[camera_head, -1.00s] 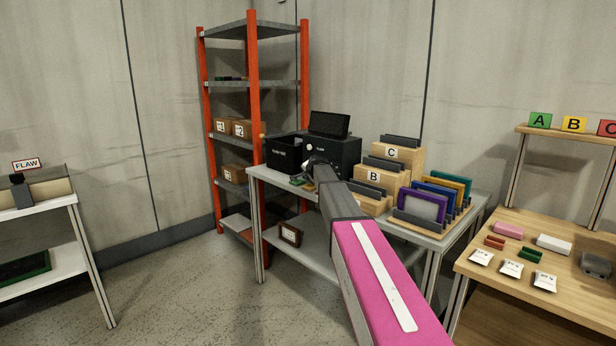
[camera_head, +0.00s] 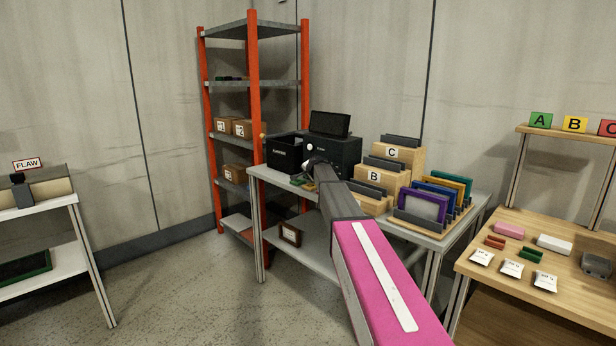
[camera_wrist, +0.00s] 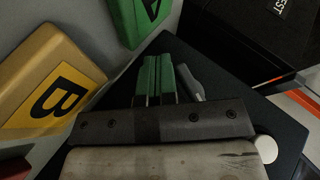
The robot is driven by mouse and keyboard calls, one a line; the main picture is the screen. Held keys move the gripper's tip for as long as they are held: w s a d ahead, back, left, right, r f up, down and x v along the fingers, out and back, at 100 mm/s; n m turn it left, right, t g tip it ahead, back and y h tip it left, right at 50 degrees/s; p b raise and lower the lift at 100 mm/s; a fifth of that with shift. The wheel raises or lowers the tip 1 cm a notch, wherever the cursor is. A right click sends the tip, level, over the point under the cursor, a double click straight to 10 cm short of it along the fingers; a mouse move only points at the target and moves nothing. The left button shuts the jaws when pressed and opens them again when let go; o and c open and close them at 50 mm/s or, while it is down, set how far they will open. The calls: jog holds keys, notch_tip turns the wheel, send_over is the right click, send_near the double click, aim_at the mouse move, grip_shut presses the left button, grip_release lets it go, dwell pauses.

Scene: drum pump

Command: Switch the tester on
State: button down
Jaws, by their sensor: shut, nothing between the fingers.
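The tester (camera_head: 345,150) is a black box with a tilted dark screen (camera_head: 330,123) on top, on the grey table at the back. Its dark surface (camera_wrist: 215,75) fills the middle of the wrist view. A white round knob (camera_wrist: 265,148) shows there at the lower right. My gripper (camera_wrist: 157,75) has green fingertips, shut side by side with nothing between them. A small grey lever-like part (camera_wrist: 187,82) is just right of the fingertips; I cannot tell whether they touch.
A black bin (camera_head: 283,153) stands left of the tester. Wooden holders marked B (camera_head: 373,177) and C (camera_head: 392,153), and coloured panels (camera_head: 425,205), crowd the table to the right. An orange-posted shelf (camera_head: 253,90) stands behind left. Floor at the left is clear.

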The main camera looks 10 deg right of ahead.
jog(key=shift+r, duration=0.1)
dwell(0.3)
jog(key=shift+r, duration=0.8)
jog(key=s, duration=0.3)
jog(key=s+d+r, duration=0.1)
jog(key=s, duration=0.1)
jog(key=s+d+r, duration=0.1)
jog(key=s, duration=0.2)
jog(key=shift+s, duration=0.35)
jog(key=shift+s+d+r, duration=0.1)
jog(key=shift+s, duration=0.3)
